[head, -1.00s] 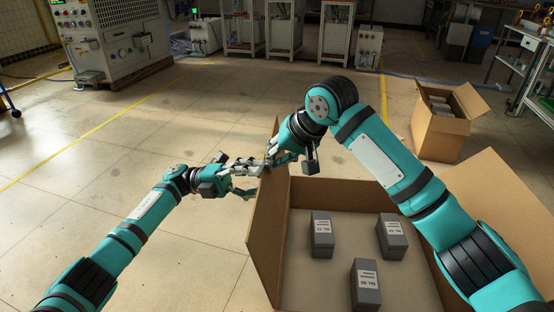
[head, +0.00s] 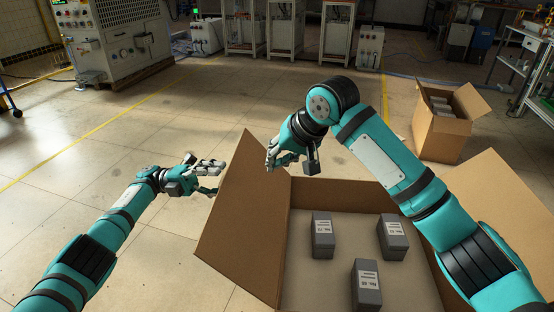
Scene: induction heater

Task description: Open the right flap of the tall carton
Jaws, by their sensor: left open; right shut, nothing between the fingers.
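The large open carton (head: 335,194) stands in front of me, with three grey labelled blocks (head: 323,236) inside. Its right flap (head: 505,205) leans outward at the right, partly hidden behind my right arm. Its left flap (head: 240,222) tilts outward to the left. My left gripper (head: 215,178) is open and empty beside the outer side of the left flap; I cannot tell whether they touch. My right gripper (head: 274,160) is shut and empty, just right of the left flap's upper part and above the carton's far left corner.
A smaller open carton (head: 437,137) with grey items stands on the floor at the back right. A machine cabinet (head: 118,42) stands at the back left, and metal stands (head: 285,27) line the back. The tiled floor to the left is clear.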

